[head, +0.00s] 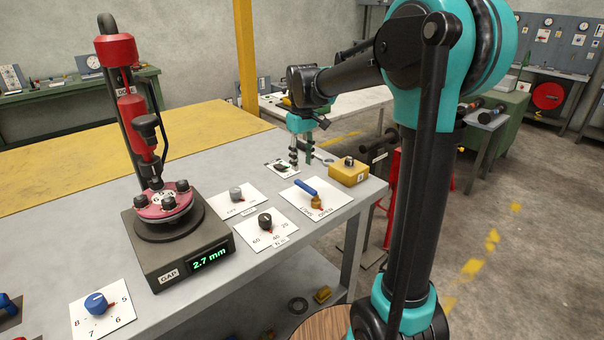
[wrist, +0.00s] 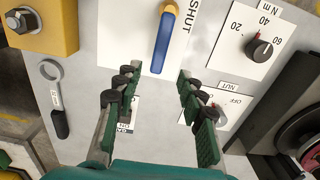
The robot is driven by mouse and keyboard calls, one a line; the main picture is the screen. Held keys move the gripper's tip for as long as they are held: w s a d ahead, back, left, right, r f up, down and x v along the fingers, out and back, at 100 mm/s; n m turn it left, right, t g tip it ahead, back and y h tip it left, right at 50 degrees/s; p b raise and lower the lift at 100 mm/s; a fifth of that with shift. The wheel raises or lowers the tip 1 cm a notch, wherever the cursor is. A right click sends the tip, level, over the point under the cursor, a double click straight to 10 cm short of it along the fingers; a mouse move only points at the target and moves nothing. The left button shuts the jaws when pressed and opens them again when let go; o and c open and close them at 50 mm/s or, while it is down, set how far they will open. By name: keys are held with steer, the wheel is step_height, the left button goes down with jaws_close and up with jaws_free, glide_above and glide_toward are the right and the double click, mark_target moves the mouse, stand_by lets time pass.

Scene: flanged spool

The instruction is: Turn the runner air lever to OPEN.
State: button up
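The runner air lever has a blue handle (head: 306,187) on a brass body (head: 316,202), mounted on a white plate (head: 290,195) lettered SHUT and OPEN along its near edge. In the head view the handle slants up and left from the body. In the wrist view the handle (wrist: 163,38) runs from the top edge toward me, with SHUT beside it; OPEN is outside that view. My gripper (head: 301,152) is open and empty, pointing down beyond the plate. In the wrist view its fingertips (wrist: 155,74) are spread either side of the handle's near end, apparently not touching it.
A torque knob (wrist: 260,47) and a nut knob (wrist: 218,115) stand on plates beside the lever. A yellow block (head: 348,171) with a bolt and a ring spanner (wrist: 54,92) lie on the other side. The spool press (head: 182,235) reads 2.7 mm.

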steer(key=shift+r, duration=2.3)
steer(key=s+d+f+m, duration=0.1)
steer(key=s+d+f, duration=0.1)
steer(key=s+f, duration=0.1)
steer(key=s+d+f+m+t, duration=0.1)
steer(key=s+d+f, duration=0.2)
steer(key=s+d+f+m, duration=0.1)
steer(key=s+d+f, duration=0.1)
steer(key=s+f, duration=0.1)
steer(key=shift+d+f+t, duration=0.2)
steer(key=shift+f+t, duration=0.15)
steer(key=shift+t, duration=0.05)
steer(key=s+d+f+m+t, duration=0.2)
steer(key=s+d+f+m, duration=0.2)
steer(key=s+f, duration=0.8)
steer(key=shift+s+d, duration=0.85)
steer(key=shift+s, duration=0.2)
